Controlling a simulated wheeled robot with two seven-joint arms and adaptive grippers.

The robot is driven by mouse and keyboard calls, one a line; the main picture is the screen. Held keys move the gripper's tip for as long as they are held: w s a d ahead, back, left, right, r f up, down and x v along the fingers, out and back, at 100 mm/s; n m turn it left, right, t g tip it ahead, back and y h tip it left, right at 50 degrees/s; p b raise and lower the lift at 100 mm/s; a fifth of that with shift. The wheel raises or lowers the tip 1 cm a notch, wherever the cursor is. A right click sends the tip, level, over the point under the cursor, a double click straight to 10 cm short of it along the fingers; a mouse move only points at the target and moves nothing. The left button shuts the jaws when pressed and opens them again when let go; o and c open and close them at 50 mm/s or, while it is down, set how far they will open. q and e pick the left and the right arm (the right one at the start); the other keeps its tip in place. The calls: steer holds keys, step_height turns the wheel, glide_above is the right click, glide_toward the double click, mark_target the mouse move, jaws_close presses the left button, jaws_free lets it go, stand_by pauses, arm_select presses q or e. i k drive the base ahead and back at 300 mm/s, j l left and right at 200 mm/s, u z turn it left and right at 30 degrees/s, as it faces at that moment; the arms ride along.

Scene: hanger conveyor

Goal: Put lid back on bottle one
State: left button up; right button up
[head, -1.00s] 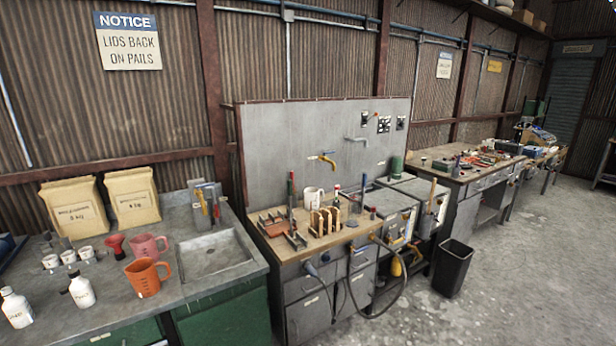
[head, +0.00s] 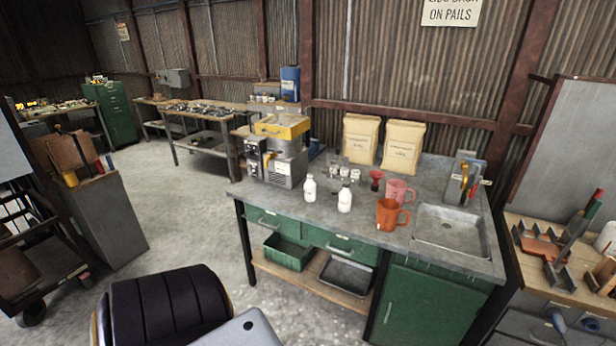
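Two small white bottles stand upright side by side on the grey bench top in the head view, a left bottle (head: 310,187) and a right bottle (head: 345,198). Their tops look pale, but they are too small to tell for sure which one has a lid. A small dark spot shows between the bottles; I cannot tell if it is a loose lid. Neither of my grippers is in view.
The bench (head: 290,212) also holds a yellow-topped machine (head: 283,150), several small white cups, a red funnel (head: 376,181), a pink jug (head: 399,192), an orange jug (head: 389,214), two paper sacks (head: 402,146) and a sink (head: 450,232). Open concrete floor (head: 190,215) lies left.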

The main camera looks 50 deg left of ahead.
mark_target(309, 186)
steer(key=u, duration=1.75)
